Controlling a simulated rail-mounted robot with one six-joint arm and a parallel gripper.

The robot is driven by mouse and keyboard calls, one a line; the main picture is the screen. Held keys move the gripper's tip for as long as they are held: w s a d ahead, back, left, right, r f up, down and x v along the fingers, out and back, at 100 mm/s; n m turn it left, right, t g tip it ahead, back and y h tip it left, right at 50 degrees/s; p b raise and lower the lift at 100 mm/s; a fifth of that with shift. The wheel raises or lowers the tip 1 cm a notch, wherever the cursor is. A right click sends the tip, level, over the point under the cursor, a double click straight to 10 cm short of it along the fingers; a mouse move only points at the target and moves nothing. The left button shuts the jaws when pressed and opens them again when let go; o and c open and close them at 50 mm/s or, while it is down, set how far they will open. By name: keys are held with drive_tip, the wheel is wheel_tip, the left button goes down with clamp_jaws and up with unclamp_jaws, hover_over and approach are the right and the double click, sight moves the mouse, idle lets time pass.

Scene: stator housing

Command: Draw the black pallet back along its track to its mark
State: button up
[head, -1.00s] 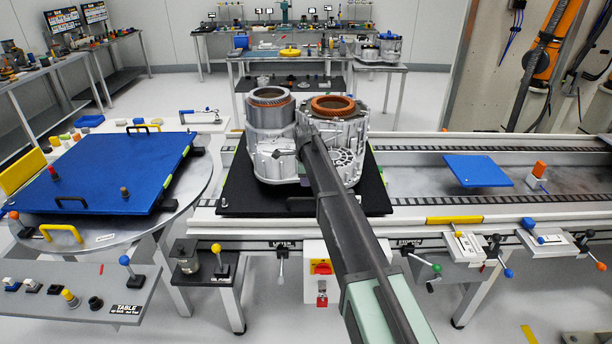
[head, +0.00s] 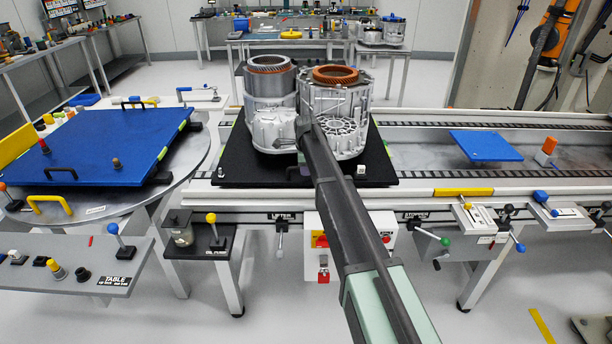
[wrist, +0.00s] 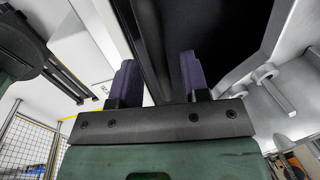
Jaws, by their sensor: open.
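The black pallet (head: 228,160) lies on the track (head: 430,180) in the head view, left of the middle. It carries a grey metal housing (head: 337,105) with an orange-brown ring on top, beside a taller grey cylinder (head: 270,85). My arm reaches over its front edge and hides part of it. My gripper is mostly hidden behind the arm there. In the wrist view my gripper (wrist: 161,78) has its two purple fingers apart. A dark surface, apparently the pallet, shows between and beyond them. I cannot tell whether they touch it. I cannot tell which marking is the pallet's mark.
A blue plate (head: 485,146) lies farther right in the track. A round table with a blue board (head: 105,143) stands at left. Levers and a red-yellow switch box (head: 322,240) line the front.

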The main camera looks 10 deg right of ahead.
drive_tip(key=shift+r, duration=0.1)
clamp_jaws()
drive_tip(key=shift+d, duration=0.15)
unclamp_jaws()
wheel_tip(320, 180, up, 11)
drive_tip(key=s+p, duration=0.2)
drive_tip(key=p, duration=0.9)
drive_tip(key=shift+a+f, duration=0.2)
